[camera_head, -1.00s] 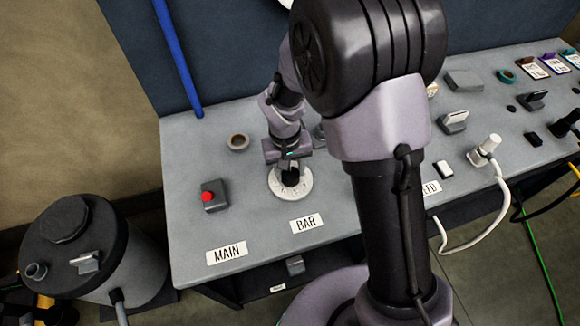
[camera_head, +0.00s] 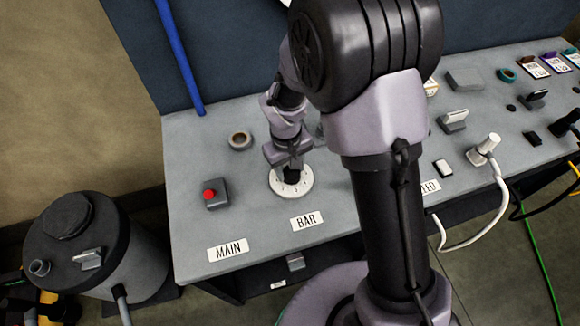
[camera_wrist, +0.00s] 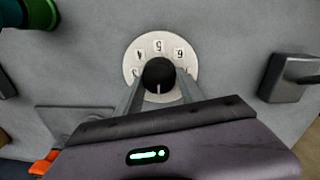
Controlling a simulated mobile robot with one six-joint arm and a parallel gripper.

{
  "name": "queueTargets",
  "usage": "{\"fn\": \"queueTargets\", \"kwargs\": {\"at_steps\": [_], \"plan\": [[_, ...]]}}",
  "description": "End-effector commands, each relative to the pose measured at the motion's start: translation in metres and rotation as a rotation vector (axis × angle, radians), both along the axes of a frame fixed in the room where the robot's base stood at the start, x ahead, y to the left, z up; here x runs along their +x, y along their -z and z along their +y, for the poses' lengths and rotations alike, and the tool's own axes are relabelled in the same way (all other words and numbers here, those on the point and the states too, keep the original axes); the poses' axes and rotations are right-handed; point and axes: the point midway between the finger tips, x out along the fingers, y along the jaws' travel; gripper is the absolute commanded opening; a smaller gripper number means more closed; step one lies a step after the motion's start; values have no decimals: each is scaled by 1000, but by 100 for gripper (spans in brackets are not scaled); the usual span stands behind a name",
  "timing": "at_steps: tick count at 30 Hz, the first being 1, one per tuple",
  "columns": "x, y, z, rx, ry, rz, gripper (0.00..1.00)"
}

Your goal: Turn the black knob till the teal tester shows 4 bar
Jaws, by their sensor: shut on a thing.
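The black knob (camera_wrist: 159,75) sits in the middle of a round white dial (camera_wrist: 133,73) with printed numbers; 5 is at the top of the wrist view. A pale pointer line on the knob points toward the bottom of that picture. My gripper (camera_wrist: 161,88) is shut on the knob, one finger on each side. In the head view my gripper (camera_head: 292,168) stands over the dial (camera_head: 304,187), behind the BAR label. A teal-green round part (camera_wrist: 38,12) shows at the wrist view's top left; I cannot tell whether it is the tester. No tester reading is visible.
A grey block (camera_wrist: 290,77) is right of the dial in the wrist view. My arm hides the bench's middle.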

Motion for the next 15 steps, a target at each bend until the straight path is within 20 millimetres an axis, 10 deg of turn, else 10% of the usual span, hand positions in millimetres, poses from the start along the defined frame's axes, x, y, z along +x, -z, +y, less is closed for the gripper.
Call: {"fn": "queueTargets", "kwargs": {"at_steps": [3, 4, 7, 15], "plan": [[1, 0, 0, 1, 0, -2, 5], [1, 0, 0, 1, 0, -2, 47], [1, 0, 0, 1, 0, -2, 67], [0, 0, 0, 0, 1, -1, 67]]}}
